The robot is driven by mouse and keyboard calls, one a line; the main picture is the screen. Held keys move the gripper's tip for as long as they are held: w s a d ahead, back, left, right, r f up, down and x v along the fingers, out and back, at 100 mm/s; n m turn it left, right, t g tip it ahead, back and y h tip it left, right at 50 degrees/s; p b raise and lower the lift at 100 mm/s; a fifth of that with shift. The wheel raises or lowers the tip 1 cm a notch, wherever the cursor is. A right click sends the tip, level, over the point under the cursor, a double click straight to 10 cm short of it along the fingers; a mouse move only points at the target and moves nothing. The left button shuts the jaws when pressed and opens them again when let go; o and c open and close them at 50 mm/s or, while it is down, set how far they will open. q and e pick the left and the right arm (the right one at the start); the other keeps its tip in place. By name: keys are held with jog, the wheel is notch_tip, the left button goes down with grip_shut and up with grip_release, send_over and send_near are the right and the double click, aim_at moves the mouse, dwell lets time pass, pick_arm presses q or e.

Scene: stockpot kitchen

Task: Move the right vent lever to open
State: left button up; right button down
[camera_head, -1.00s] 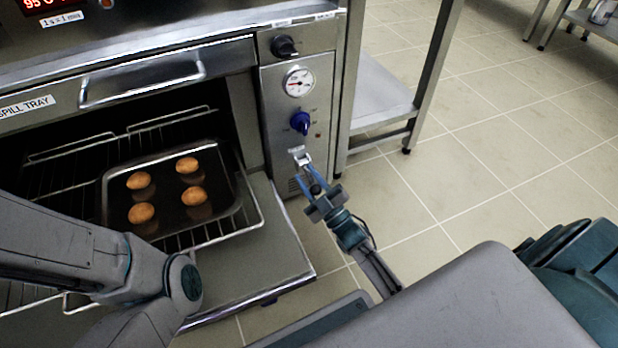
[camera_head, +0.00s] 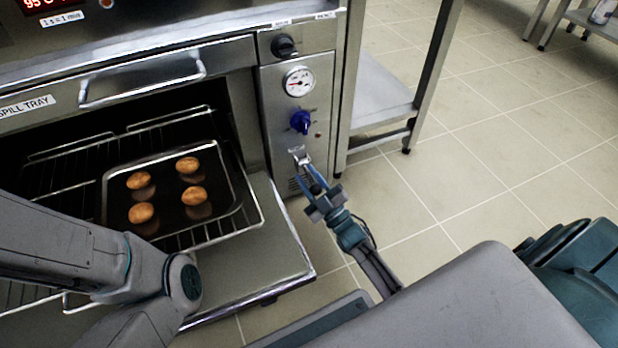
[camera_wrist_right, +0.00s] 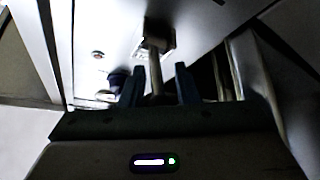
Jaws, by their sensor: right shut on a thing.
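The vent lever (camera_head: 301,157) is a small metal handle low on the oven's right control panel, below the blue knob. In the right wrist view the lever (camera_wrist_right: 155,67) rises between the two fingers of the right gripper (camera_wrist_right: 158,88). Any marks for the lever's positions are too small to read. My left arm comes in at the lower left of the head view, over the open oven door; its gripper is out of the picture.
The panel (camera_head: 290,125) also carries a blue knob (camera_head: 301,122), a dial gauge (camera_head: 299,82) and a black knob (camera_head: 284,46). A baking tray (camera_head: 112,207) with several buns sits on a pulled-out rack. A steel table (camera_head: 385,95) stands right of the oven.

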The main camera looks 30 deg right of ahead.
jog(key=shift+f, duration=0.25)
jog(key=c, duration=1.1)
grip_release()
jog(key=shift+c, duration=0.2)
jog(key=shift+r, duration=0.1)
jog(key=p+v, duration=0.3)
jog(key=v, duration=0.8)
jog(key=shift+p, duration=0.4)
jog(key=shift+r, duration=0.1)
